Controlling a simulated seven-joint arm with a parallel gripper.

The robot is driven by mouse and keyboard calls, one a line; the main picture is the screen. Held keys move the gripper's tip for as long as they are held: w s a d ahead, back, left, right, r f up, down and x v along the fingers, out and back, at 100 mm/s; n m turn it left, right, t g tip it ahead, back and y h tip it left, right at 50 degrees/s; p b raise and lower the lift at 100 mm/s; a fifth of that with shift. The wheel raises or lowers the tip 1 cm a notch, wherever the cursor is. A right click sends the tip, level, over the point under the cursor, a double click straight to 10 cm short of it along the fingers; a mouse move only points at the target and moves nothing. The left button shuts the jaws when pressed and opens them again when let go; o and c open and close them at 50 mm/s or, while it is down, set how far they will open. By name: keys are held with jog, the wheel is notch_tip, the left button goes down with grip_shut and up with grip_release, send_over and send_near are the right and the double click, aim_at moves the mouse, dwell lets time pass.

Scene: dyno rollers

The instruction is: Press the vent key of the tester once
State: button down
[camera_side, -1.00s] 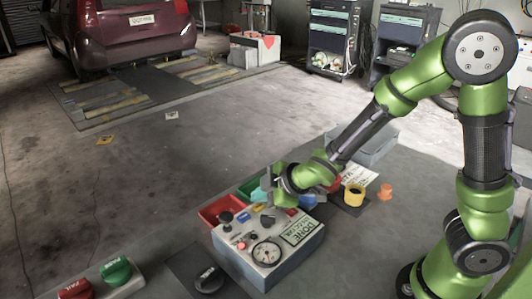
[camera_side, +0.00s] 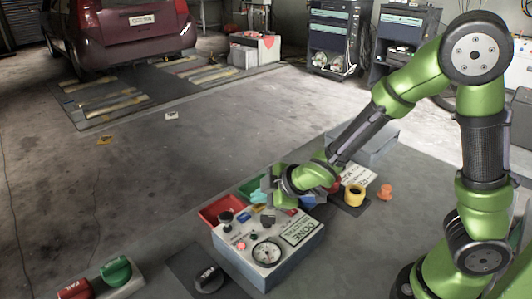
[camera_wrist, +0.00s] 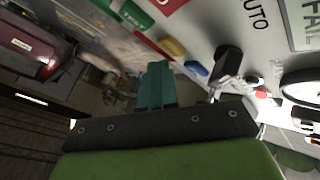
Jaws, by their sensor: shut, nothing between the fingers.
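The tester (camera_side: 277,275) is a grey box with a round dial gauge (camera_side: 267,253), a black knob (camera_side: 226,217), a pink-red button (camera_side: 241,246) and a DONE label on top. A yellow key (camera_side: 258,208) and a blue key (camera_side: 244,217) sit near its far edge. In the wrist view the yellow key (camera_wrist: 172,46), blue key (camera_wrist: 197,70) and black knob (camera_wrist: 228,62) also show. I cannot read which key is the vent key. My gripper (camera_side: 266,197) is over the far side of the panel; its teal fingers (camera_wrist: 155,85) are shut and empty. Contact with the panel cannot be told.
Red (camera_side: 218,209) and green (camera_side: 250,187) trays lie behind the tester. A yellow ring-shaped part (camera_side: 354,194) and an orange part (camera_side: 385,191) stand to the right. Red and green labelled knobs (camera_side: 116,271) are at the lower left, and a black knob (camera_side: 208,279) is in front.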

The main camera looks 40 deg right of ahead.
aim_at(261, 209)
jog(key=shift+f, duration=0.25)
jog(key=shift+f, duration=0.4)
dwell(0.5)
jog(key=shift+r, duration=0.8)
jog(key=shift+r, duration=2.55)
